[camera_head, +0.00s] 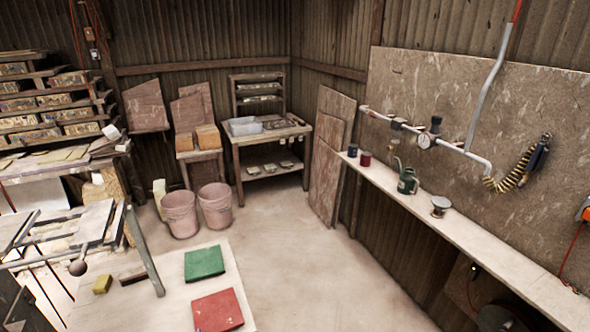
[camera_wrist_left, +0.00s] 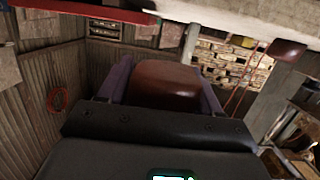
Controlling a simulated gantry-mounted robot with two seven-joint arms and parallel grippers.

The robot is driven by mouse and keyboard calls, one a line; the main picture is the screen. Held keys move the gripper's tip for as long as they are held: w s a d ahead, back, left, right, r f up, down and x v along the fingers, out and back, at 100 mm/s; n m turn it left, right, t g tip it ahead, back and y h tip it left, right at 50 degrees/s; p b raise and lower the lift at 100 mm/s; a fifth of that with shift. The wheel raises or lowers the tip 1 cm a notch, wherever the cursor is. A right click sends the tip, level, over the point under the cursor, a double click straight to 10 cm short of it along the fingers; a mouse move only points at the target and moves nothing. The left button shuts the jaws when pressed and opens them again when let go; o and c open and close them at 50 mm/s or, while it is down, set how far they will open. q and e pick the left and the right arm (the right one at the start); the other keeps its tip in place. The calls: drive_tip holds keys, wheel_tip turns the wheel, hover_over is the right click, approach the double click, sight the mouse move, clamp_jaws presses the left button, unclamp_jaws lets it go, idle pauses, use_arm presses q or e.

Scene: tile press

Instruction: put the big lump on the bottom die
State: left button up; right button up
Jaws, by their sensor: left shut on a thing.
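In the left wrist view my left gripper (camera_wrist_left: 163,72) has its two purple fingers on either side of a smooth reddish-brown lump (camera_wrist_left: 166,86) and is shut on it. A pale slab edge (camera_wrist_left: 240,14) and a grey post (camera_wrist_left: 190,42) show beyond the lump. In the head view neither gripper can be made out. A lever frame with a dark ball knob (camera_head: 78,268) stands at the left, probably the press. I cannot pick out the bottom die for certain. My right gripper is not in view.
A green pad (camera_head: 204,262), a red pad (camera_head: 218,311) and a small yellow block (camera_head: 102,285) lie on a pale surface (camera_head: 165,300) in front. Two pink buckets (camera_head: 180,214) stand behind it. A shelf (camera_head: 470,246) runs along the right wall. The middle floor is clear.

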use_arm(q)
drive_tip(key=s+d+r+m+t+h, duration=0.2)
drive_tip(key=s+d+r+m+h, duration=0.3)
drive_tip(key=d+r, duration=0.6)
drive_tip(key=s+r+p, duration=0.5)
drive_tip(key=r+p, duration=0.4)
drive_tip(key=p, duration=0.1)
drive_tip(key=s+r+h+p, duration=0.1)
drive_tip(key=s+r+p, duration=0.4)
drive_tip(key=r+p, duration=0.4)
drive_tip(key=shift+r+p, duration=0.25)
drive_tip(key=shift+p, duration=1)
drive_tip(key=shift+d+f, duration=0.1)
